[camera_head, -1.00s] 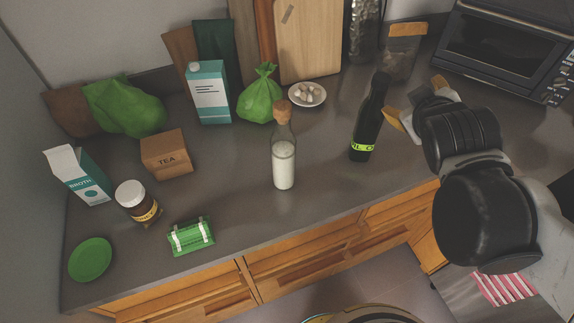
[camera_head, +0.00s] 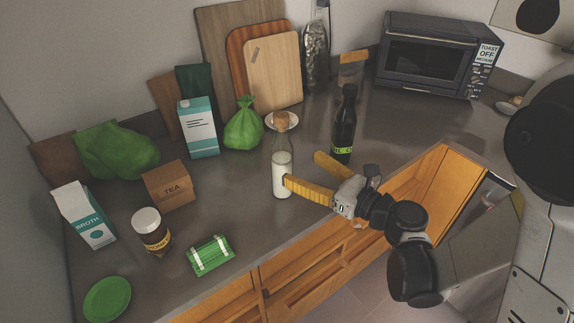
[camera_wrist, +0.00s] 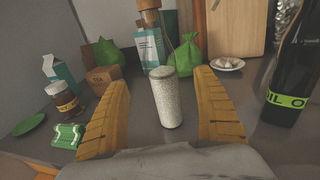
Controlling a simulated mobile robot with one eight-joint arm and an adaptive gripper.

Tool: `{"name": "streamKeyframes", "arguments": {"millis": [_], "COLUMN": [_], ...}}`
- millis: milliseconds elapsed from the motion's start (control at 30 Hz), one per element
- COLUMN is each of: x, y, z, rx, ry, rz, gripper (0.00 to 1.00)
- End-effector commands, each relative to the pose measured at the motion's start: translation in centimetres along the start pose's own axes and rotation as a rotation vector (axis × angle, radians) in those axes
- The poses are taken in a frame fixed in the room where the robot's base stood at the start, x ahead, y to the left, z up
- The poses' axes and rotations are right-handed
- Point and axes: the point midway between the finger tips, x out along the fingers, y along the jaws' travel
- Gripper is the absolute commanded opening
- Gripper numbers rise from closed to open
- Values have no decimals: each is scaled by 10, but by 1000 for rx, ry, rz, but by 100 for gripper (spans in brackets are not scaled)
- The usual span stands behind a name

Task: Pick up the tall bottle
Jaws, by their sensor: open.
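A clear glass bottle (camera_head: 281,168) with a cork stopper and white contents stands upright on the counter. In the wrist view the bottle (camera_wrist: 166,98) appears between my finger pads. A dark oil bottle (camera_head: 344,132) with a green label stands upright farther right; it also shows at the right of the wrist view (camera_wrist: 292,90). My gripper (camera_head: 302,169), with yellow ribbed fingers, is open and empty. It points at the glass bottle from the right, and one fingertip overlaps its lower part in the head view. I cannot tell whether it touches.
A white dish (camera_head: 270,124) and green bag (camera_head: 243,127) stand behind the glass bottle. A carton (camera_head: 198,127), tea box (camera_head: 168,186), jar (camera_head: 151,230) and green packet (camera_head: 210,255) are left. An open drawer (camera_head: 432,185) is below the counter edge. A toaster oven (camera_head: 425,58) is at the back.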

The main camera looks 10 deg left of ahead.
Motion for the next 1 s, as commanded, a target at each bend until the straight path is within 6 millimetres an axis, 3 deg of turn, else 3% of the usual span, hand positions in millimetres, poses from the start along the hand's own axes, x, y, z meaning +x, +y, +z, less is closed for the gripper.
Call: {"name": "streamKeyframes", "arguments": {"millis": [533,833,867,1000], "x": [69,76,76,76], "y": [-3,-3,-3,-3], "z": [-1,1,1,1], "rx": [3,4,4,4], "ry": [-2,-2,-2,-2], "rz": [-1,-3,-3,-3], "gripper": [78,78,73,30]}}
